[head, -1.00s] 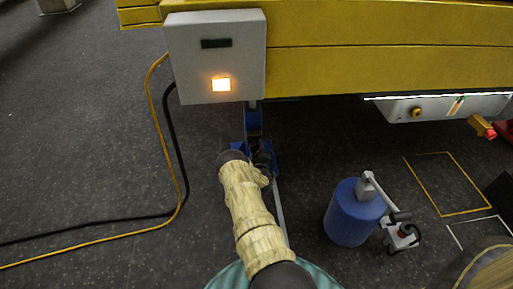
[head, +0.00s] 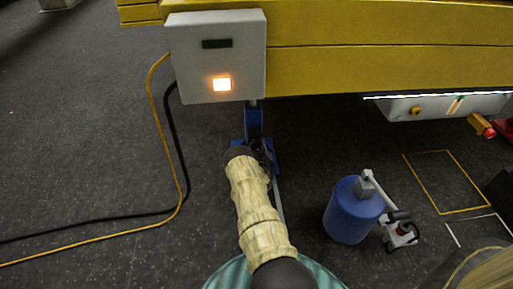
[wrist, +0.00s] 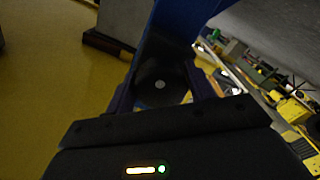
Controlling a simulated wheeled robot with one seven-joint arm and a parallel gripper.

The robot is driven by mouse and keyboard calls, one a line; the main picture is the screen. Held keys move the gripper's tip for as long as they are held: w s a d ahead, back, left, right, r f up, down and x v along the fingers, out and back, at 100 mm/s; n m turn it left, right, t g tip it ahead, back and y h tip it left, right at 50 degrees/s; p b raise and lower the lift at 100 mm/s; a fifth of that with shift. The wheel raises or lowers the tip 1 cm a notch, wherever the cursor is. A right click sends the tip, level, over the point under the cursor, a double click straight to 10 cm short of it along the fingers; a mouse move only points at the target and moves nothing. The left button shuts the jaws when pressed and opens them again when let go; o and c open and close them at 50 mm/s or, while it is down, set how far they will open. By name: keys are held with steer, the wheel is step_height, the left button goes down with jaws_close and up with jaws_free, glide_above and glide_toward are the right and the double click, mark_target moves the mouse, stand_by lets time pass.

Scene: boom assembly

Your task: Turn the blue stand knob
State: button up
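The blue stand (head: 254,122) stands under the yellow boom in the head view, below the grey box. In the wrist view its blue post (wrist: 185,28) rises from a dark round knob (wrist: 160,82) with a pale centre dot. My gripper (wrist: 163,92) has one finger on each side of this knob. The fingers are apart and the knob fills most of the gap. Whether they press on it is too dark to tell. In the head view the knob and my fingers are mostly hidden behind my sleeved forearm.
The grey box (head: 216,58) with a lit orange button hangs on the yellow boom (head: 390,65) above the stand. Yellow and black cables run down its left side to the floor. A blue cylinder (head: 350,215) stands to the right. The dark floor at left is mostly clear.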

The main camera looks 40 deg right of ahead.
steer(key=o, duration=0.4)
steer(key=shift+o, duration=0.2)
steer(key=p+v, duration=0.8)
steer(key=v, duration=0.9)
steer(key=shift+s, duration=0.15)
steer(key=shift+a, duration=0.1)
steer(key=shift+s, duration=0.1)
